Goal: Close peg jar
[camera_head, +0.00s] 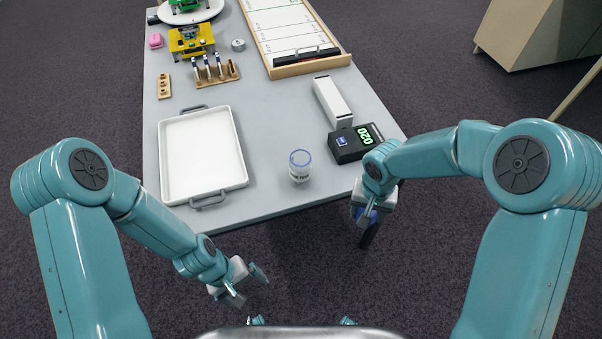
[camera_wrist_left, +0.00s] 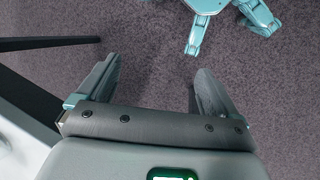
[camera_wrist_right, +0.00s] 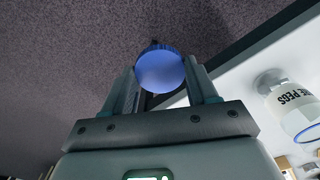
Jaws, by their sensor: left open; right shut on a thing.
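The peg jar (camera_head: 300,166) is a small clear jar with a white label and a blue rim. It stands upright near the table's front edge, and its top looks open. It also shows at the right of the right wrist view (camera_wrist_right: 292,102). My right gripper (camera_head: 366,217) is shut on a round blue lid (camera_wrist_right: 160,72), right of the jar and off the table's edge. In the head view the lid is mostly hidden by the fingers. My left gripper (camera_head: 248,284) is open and empty, in front of the table; its spread fingers show in the left wrist view (camera_wrist_left: 155,90).
A white tray (camera_head: 243,182) lies left of the jar. A black box with a green display (camera_head: 345,154) and a white block (camera_head: 333,100) stand right and behind it. Further back are a wooden-framed board (camera_head: 297,70), a peg rack (camera_head: 215,76) and a yellow model (camera_head: 191,40). The table (camera_head: 270,125) is clear around the jar.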

